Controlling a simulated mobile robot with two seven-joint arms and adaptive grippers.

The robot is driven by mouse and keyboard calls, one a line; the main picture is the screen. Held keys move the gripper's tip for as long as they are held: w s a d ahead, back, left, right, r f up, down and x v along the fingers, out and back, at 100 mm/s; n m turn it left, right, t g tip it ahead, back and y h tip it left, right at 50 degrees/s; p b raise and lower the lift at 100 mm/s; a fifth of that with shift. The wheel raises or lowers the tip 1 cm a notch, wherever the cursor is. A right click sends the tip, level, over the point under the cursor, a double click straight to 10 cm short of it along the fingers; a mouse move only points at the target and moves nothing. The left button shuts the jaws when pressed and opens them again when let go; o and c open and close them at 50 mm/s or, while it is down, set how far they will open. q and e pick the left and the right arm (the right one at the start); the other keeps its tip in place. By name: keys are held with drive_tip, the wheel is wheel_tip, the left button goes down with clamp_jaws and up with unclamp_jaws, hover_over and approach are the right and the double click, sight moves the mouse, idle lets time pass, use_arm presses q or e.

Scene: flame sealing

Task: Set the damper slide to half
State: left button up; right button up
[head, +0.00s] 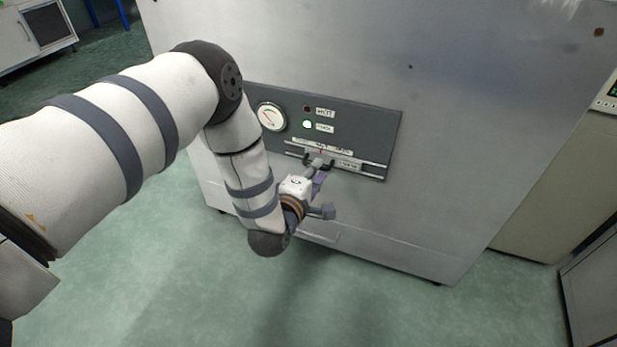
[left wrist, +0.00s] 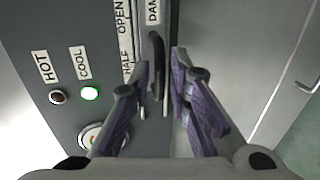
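The damper slide is on a dark grey panel (head: 385,125) on the front of a large metal cabinet. In the left wrist view its dark handle (left wrist: 157,50) stands beside the "HALF" and "OPEN" labels; its exact setting is hard to tell. My left gripper (head: 319,166) is at the slide in the head view and partly hides the track. In the left wrist view my left gripper (left wrist: 161,75) is open, with the handle between its purple-padded fingers. A gap shows on the right finger's side; contact on the left is unclear. My right gripper is in neither view.
A round gauge (head: 271,116) sits at the panel's left. The "COOL" lamp (head: 307,125) is lit green; the "HOT" lamp (head: 308,109) above it is dark. A handle bar (head: 320,237) is lower on the cabinet (head: 480,90). The green floor in front is clear.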

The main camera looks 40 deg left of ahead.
use_arm(q)
drive_tip(key=v, duration=0.9)
drive_tip(key=shift+s, duration=0.25)
drive_tip(key=shift+r, duration=0.1)
